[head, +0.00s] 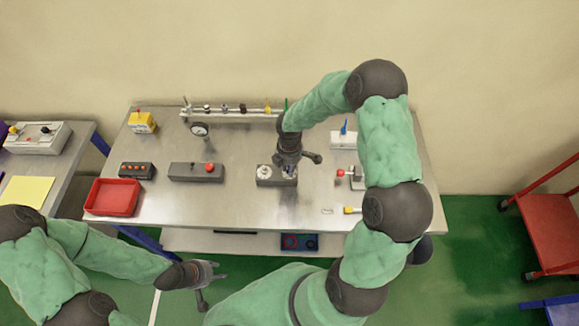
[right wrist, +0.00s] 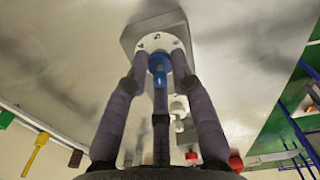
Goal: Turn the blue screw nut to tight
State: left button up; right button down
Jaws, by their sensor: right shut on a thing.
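The blue screw nut (right wrist: 158,66) shows in the right wrist view, at the middle of a round white flange (right wrist: 161,42) with small bolts. The flange is on a grey block (head: 264,182) at the middle of the bench. My right gripper (right wrist: 160,58) comes down from above, its fingers around the nut and shut on it. In the head view my right gripper (head: 289,170) hides the nut and part of the block. My left gripper (head: 214,271) is empty, off the bench's front edge, its fingers apart.
A rack (head: 225,112) runs along the back. Bare bench lies left of the block.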

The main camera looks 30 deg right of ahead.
jog(key=c, duration=1.1)
grip_release()
jog(key=shift+o, duration=0.2)
jog(key=shift+r, duration=0.15)
notch_tip(320, 180, up, 12)
jog(key=shift+f, duration=0.2)
